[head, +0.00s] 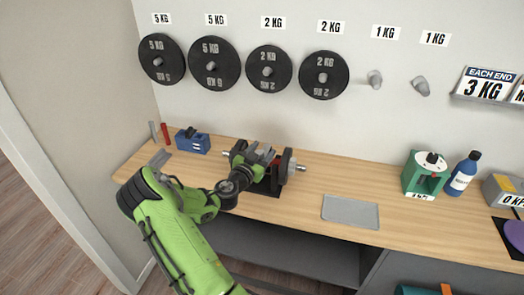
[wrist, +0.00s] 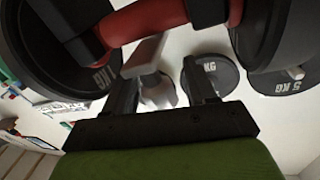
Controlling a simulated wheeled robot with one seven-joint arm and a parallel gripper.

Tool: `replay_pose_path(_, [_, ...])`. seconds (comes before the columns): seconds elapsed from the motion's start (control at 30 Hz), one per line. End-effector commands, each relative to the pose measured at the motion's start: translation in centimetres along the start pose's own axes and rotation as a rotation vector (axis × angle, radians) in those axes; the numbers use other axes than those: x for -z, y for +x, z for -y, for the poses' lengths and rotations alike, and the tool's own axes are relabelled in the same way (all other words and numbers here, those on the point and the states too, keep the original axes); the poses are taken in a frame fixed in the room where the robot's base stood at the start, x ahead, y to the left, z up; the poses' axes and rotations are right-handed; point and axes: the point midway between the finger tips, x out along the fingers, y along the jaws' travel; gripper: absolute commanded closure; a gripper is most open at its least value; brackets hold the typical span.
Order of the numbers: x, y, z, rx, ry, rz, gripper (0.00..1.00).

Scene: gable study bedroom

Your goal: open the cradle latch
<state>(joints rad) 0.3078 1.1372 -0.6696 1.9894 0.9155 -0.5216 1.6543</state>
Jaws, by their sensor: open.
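The cradle (head: 262,192) stands on the wooden bench with a dumbbell (head: 286,168) lying in it. In the wrist view the dumbbell's red handle (wrist: 180,16) crosses the top, between dark plates. A grey lever (wrist: 143,56), which looks like the cradle latch, shows just below the handle. My gripper (wrist: 163,82) is open, its two dark fingers apart with the lever's end in the gap between them as seen from the wrist; I cannot tell whether they touch it. In the head view my wrist hides the fingers and part of the cradle.
A grey tray (head: 351,212) lies right of the cradle, with clear bench between. A blue box (head: 192,141) stands at the left; a green stand (head: 425,173) and blue bottle (head: 461,173) stand at the right. Weight plates (head: 269,69) hang on the wall behind.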

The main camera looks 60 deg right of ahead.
Motion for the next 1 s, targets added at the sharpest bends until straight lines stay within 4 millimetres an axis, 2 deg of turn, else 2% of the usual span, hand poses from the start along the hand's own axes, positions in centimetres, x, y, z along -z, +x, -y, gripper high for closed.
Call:
replay_pose_path(0.27, [-0.02,0.45,-0.01,0.0,0.0,0.0,0.44])
replay_pose_path(0.37, [-0.03,0.43,0.0,0.0,0.0,0.001,0.56])
replay_pose_path(0.6, [-0.03,0.41,0.0,0.0,0.0,0.001,0.93])
replay_pose_path(0.67, [-0.03,0.4,0.0,0.0,0.0,0.001,1.0])
replay_pose_path(1.0, [0.24,0.44,0.05,-0.003,-0.002,0.014,1.0])
